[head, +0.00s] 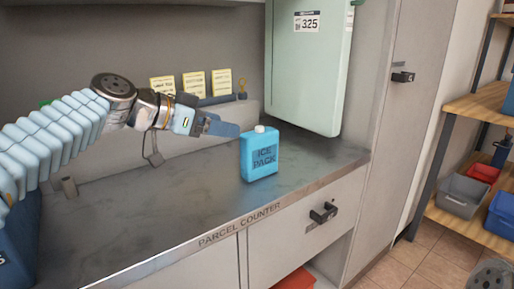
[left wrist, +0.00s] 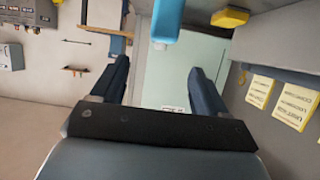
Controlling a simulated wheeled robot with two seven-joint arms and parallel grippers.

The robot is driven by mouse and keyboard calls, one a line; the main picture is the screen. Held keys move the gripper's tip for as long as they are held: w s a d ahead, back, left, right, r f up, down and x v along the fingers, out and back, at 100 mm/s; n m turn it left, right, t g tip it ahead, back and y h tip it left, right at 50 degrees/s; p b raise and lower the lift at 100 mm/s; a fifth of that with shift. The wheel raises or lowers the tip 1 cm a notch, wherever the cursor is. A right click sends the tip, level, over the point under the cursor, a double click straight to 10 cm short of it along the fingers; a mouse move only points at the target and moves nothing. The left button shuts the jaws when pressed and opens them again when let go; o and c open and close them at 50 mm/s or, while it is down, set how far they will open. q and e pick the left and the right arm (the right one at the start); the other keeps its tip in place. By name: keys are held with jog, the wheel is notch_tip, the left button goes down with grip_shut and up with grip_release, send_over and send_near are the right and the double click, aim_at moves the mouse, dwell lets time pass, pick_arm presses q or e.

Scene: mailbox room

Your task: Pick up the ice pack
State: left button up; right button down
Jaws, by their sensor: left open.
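The ice pack (head: 260,158) is a light blue, flat bottle with a white cap and the words ICE PACK. It stands upright on the parcel counter (head: 145,215), near its front edge. My left gripper (head: 236,130) reaches in from the left, with its dark blue fingers at the height of the pack's upper left side. In the left wrist view the fingers (left wrist: 158,66) are spread and nothing is between them. A blue part of the ice pack (left wrist: 167,22) shows at the top of that view, just past the fingertips. Whether they touch it is unclear. My right gripper is not in view.
A pale green cabinet (head: 308,65) marked 325 hangs behind and right of the ice pack. Yellow cards (head: 193,84) stand along the back wall. A drawer with a black handle (head: 323,212) is below the counter. Shelves with bins (head: 462,195) stand at right. The counter's left part is mostly clear.

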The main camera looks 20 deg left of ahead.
aim_at(256, 132)
pick_arm(q)
jog(key=p+x, duration=0.1)
jog(key=x, duration=0.6)
jog(key=p+x, duration=0.2)
jog(key=x, duration=0.2)
jog(key=shift+w+d+f, duration=0.1)
jog(key=shift+w+f, duration=0.05)
jog(key=shift+w, duration=0.2)
jog(key=shift+w+d+f, duration=0.15)
jog(key=shift+w+f, duration=0.05)
jog(key=shift+c, duration=0.4)
grip_shut()
